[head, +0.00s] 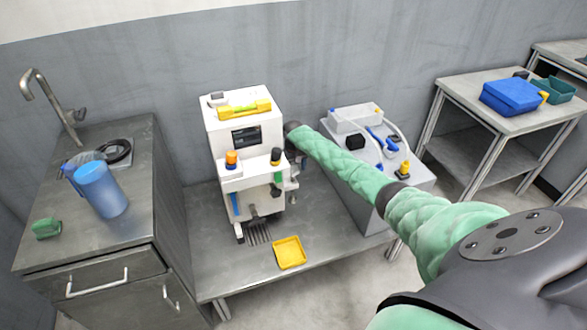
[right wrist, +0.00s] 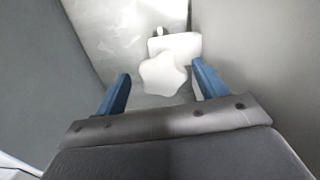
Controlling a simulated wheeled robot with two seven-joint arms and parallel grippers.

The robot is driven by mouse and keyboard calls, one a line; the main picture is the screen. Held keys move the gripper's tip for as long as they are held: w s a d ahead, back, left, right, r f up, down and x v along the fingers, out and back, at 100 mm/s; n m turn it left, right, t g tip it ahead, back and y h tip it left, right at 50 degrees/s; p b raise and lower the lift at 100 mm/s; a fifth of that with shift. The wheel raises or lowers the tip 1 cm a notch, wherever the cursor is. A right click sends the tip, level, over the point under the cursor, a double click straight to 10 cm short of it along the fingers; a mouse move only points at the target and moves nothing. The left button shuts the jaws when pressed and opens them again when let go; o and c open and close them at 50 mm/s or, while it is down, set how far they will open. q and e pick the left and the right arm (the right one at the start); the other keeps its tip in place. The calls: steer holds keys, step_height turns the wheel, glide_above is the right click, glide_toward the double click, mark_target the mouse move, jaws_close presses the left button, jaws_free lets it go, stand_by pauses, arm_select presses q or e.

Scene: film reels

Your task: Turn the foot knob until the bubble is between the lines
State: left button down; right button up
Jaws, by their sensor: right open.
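A white machine (head: 246,150) stands on the metal table, with a yellow spirit level (head: 243,108) lying on its top. The level's bubble and lines are too small to read. In the right wrist view a white star-shaped foot knob (right wrist: 163,76) shows between my right gripper's (right wrist: 161,70) two blue fingers. The fingers are open, with a visible gap on each side of the knob. In the head view my right arm reaches to the machine's right side, and the knob cannot be made out there. My left gripper is not in view.
A yellow tray (head: 289,252) lies at the table's front. A grey unit (head: 378,165) with small tools stands to the right, under my arm. At left, a counter (head: 130,225) holds a blue jug (head: 101,189) and a green sponge (head: 46,229).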

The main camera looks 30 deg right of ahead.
mark_target(294, 169)
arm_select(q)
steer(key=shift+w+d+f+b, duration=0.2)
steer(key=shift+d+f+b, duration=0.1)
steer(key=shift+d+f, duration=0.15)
arm_select(e)
steer(key=shift+r, duration=3.9)
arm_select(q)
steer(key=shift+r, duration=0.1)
arm_select(e)
steer(key=shift+f, duration=0.1)
